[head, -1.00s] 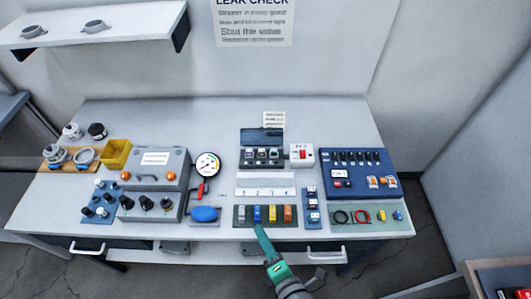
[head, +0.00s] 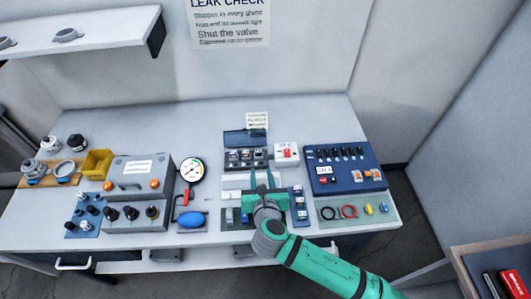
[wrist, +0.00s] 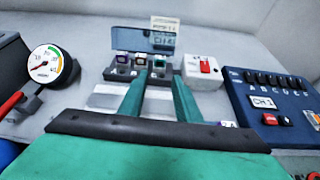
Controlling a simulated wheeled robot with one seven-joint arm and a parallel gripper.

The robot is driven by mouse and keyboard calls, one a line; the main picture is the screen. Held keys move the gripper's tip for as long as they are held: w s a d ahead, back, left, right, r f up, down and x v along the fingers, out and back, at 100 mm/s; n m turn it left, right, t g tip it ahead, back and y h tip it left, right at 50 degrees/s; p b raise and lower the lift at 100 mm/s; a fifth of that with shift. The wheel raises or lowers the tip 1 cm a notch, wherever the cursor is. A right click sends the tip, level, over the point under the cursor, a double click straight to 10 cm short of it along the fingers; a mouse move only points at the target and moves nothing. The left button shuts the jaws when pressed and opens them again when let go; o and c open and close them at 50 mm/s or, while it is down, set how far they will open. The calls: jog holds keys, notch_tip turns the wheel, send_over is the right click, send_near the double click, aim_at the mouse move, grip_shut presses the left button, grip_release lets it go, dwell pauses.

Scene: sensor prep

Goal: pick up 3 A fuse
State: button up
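I cannot read a 3 A label on any fuse. In the head view, an open fuse box (head: 246,157) with a dark lid holds several small block-shaped pieces. My gripper (head: 261,176) is open and empty above the white strip. In the wrist view its fingertips (wrist: 161,76) point toward the fuse box.
A white box with a red switch (head: 287,153) stands right of the fuse box, and a blue switch panel (head: 345,172) farther right. A blue rack (head: 298,207) is close to my gripper's right. A pressure gauge (head: 192,170) stands left.

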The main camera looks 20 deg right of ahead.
jog(key=shift+w, duration=0.3)
send_near(258, 153)
jog(key=x, duration=0.2)
jog(key=shift+w+d+f, duration=0.2)
jog(key=shift+d+f, duration=0.05)
jog(key=shift+x, duration=2.75)
jog(key=shift+a, duration=0.15)
jog(key=shift+c, duration=0.2)
grip_shut()
